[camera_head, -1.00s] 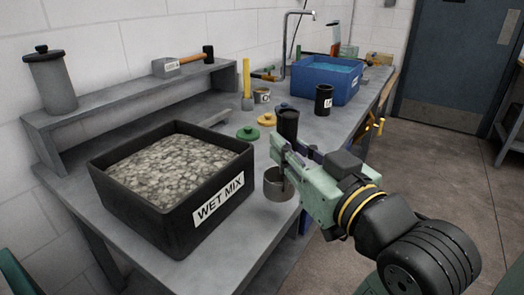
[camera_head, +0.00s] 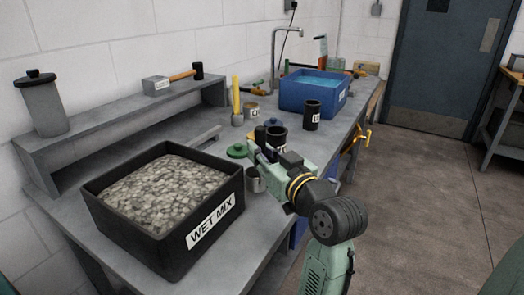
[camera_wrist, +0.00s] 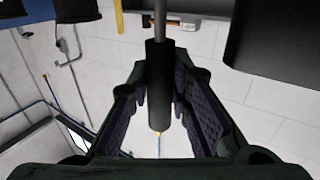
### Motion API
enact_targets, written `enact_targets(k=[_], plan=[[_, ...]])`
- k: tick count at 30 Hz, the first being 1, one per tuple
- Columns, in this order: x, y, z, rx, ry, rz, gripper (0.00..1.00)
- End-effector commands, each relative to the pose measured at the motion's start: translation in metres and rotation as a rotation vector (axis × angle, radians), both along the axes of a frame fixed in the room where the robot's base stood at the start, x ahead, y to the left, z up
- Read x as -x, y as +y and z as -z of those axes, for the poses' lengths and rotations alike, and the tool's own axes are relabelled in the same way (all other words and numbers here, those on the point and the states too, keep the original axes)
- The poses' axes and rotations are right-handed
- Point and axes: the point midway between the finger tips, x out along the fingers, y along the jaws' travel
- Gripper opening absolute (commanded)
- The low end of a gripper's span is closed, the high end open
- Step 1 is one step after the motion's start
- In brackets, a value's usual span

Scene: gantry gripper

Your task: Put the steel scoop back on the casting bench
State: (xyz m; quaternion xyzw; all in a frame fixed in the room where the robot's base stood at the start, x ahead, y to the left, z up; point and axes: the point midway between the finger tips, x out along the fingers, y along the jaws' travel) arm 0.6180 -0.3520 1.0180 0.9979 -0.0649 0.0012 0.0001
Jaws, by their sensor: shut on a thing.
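The steel scoop (camera_head: 255,181) shows in the head view as a small grey cup beside the right wall of the wet mix bin, at the casting bench's (camera_head: 241,236) right side. I cannot tell if the cup touches the bench top. My gripper (camera_head: 259,156) is shut on the scoop's handle. In the wrist view the black handle (camera_wrist: 159,85) stands between the two finger pads of my gripper (camera_wrist: 160,105), with its thin steel rod running out of the top of the picture. The scoop's cup is out of the wrist view.
The black wet mix bin (camera_head: 215,232) full of grey stones fills the near bench. A black cup (camera_head: 277,142), a green lid (camera_head: 237,151) and another black cup (camera_head: 311,115) stand beyond my gripper. A blue water tub (camera_head: 313,91) is farther back. Bare bench lies right of the bin.

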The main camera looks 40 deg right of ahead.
Motion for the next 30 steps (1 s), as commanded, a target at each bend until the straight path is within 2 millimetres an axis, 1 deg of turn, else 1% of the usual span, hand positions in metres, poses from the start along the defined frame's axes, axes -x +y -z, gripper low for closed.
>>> enact_targets(k=[3,10,15,16,24,30], plan=[[0.0005,0.0003,0.0052,0.0,-0.002,0.0,0.0],[0.0005,0.0004,0.0056,0.001,-0.002,0.0,0.0],[0.0005,0.0004,0.0115,0.001,-0.002,0.0,0.0],[0.0005,0.0003,0.01,0.001,-0.002,0.0,0.2],[0.0005,0.0003,0.0097,0.0,-0.001,0.0,0.38],[0.0005,0.0003,0.0096,0.0,-0.001,0.0,0.38]])
